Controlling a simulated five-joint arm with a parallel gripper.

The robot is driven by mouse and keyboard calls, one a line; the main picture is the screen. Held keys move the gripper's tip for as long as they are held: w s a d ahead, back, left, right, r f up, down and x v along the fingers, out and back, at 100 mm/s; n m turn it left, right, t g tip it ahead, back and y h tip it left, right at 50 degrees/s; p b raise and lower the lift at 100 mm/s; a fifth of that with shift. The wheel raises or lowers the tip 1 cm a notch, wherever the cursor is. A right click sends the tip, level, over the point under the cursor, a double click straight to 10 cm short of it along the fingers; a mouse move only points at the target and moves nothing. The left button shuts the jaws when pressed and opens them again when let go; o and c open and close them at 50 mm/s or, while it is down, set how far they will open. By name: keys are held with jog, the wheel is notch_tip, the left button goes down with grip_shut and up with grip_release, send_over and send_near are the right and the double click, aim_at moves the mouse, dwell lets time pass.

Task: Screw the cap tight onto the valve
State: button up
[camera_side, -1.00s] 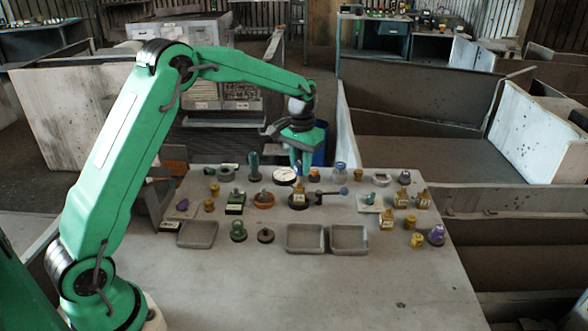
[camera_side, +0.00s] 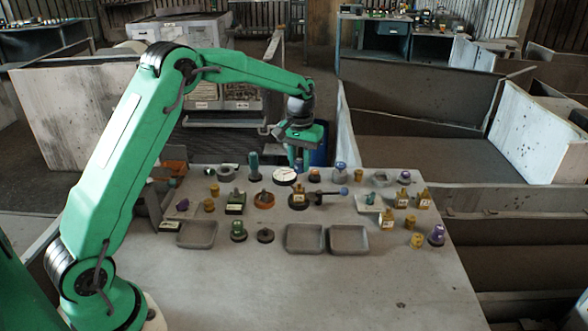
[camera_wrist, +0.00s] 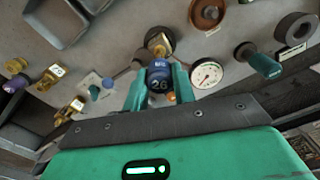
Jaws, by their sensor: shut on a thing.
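My gripper (camera_side: 298,168) is above the brass valve (camera_side: 299,194), which stands upright on a dark round base near the table's middle. In the wrist view my gripper (camera_wrist: 158,92) is shut on a blue cap (camera_wrist: 159,75) with a "26" label, one teal finger on each side. The brass valve (camera_wrist: 160,42) shows just beyond the cap, its near part hidden by the cap. I cannot tell whether cap and valve touch.
A white dial gauge (camera_side: 285,176) stands close by, also in the wrist view (camera_wrist: 207,73), with a teal-handled part (camera_side: 253,161) to its left. A lever with a blue knob (camera_side: 343,190) is right of the valve. Trays (camera_side: 349,251) lie in front; the front table is clear.

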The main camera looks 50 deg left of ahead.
aim_at(299, 170)
jog(key=n, duration=1.1)
jog(key=shift+f, duration=1.55)
jog(key=shift+f, duration=1.5)
dwell(1.7)
jog(key=shift+m, duration=1.9)
jog(key=shift+m, duration=2)
jog(key=shift+m, duration=0.3)
